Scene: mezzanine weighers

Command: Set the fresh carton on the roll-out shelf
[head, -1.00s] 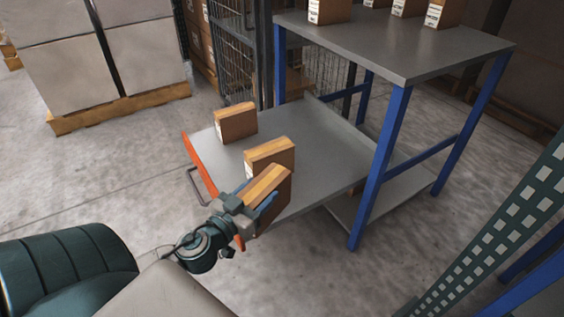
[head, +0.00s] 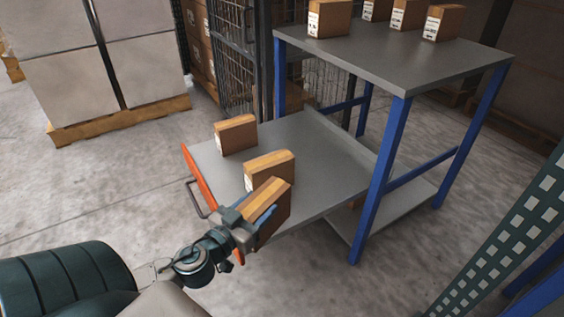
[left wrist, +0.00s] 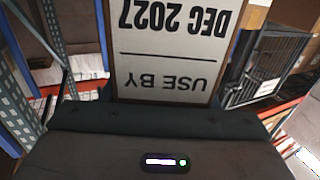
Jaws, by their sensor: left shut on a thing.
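The fresh carton (head: 274,215) is a brown box with a lighter tape strip on top. My left gripper (head: 254,224) is shut on it. In the left wrist view, the carton's label (left wrist: 170,50) reads "USE BY DEC 2027" upside down. The roll-out shelf (head: 320,160) is a grey board with an orange front edge, pulled out from the blue-legged bench. The held carton is over or in front of its near edge; I cannot tell whether it touches. My right gripper is not in view.
Two cartons stand on the shelf, one farther back (head: 236,135) and one (head: 262,176) just behind the held carton. Several cartons stand on the bench top (head: 400,65). The shelf's right part is clear. A wire cage (head: 232,60) stands behind.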

